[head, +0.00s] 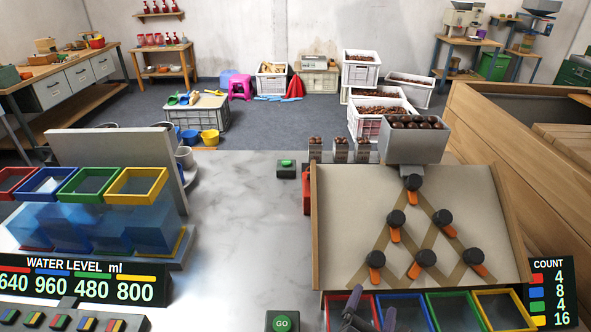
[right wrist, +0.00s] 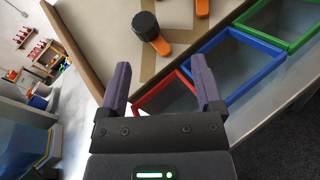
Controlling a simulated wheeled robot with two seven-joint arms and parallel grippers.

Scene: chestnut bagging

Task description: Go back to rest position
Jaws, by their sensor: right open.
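My right gripper (head: 370,310) is at the bottom of the head view, in front of the red and blue bins under the sloped board. In the right wrist view its two dark purple fingers (right wrist: 160,90) are spread apart with nothing between them. Beyond them lie the board (right wrist: 105,30) with a black knob and orange lever (right wrist: 152,32), the red bin (right wrist: 165,92) and the blue bin (right wrist: 235,65). My left gripper is not in the head view.
The sloped board (head: 345,220) carries several knobs, with a hopper of chestnuts (head: 414,145) above. A green GO button (head: 283,322) stands to the left. The water tank unit (head: 90,230) is at far left. The marble counter (head: 240,215) between is largely clear.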

